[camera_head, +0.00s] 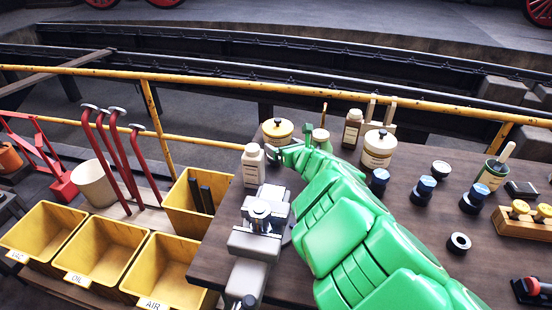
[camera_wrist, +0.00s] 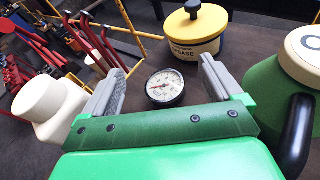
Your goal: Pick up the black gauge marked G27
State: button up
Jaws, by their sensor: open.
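A small round gauge (camera_wrist: 165,86) with a white face and black rim lies face up on the brown bench in the wrist view. Any marking on it is too small to read. My gripper (camera_wrist: 162,68) is open, with one grey finger on each side of the gauge and nothing held. In the head view my green arm reaches across the bench from the lower right, with my gripper (camera_head: 285,152) by the white bottle. The gauge cannot be made out there, behind my arm and gripper.
A white bottle (camera_wrist: 48,108) stands close left of my gripper, a yellow grease tin (camera_wrist: 194,32) behind the gauge, and a green container (camera_wrist: 268,115) close right. A vise (camera_head: 257,222) is at the bench's left. Yellow bins (camera_head: 100,250) stand beyond the bench's left edge.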

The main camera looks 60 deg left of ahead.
jog(key=shift+n+g+h, duration=0.3)
jog(key=shift+n+h, duration=0.4)
jog(key=shift+n, duration=0.1)
jog(key=f, duration=0.1)
jog(key=d+f, duration=0.1)
jog(key=f, duration=0.1)
jog(key=s+f, duration=0.1)
jog(key=f, duration=0.1)
jog(key=shift+d+f, duration=0.1)
jog(key=shift+d, duration=0.3)
jog(key=shift+a+f, duration=0.35)
jog(key=shift+a, duration=0.85)
jog(key=shift+w+a+f, duration=0.2)
jog(key=shift+a+f, duration=0.2)
jog(key=shift+a, duration=0.2)
jog(key=shift+x, duration=1.8)
jog(key=shift+r, duration=0.15)
jog(key=c, duration=1.2)
jog(key=shift+w, duration=0.1)
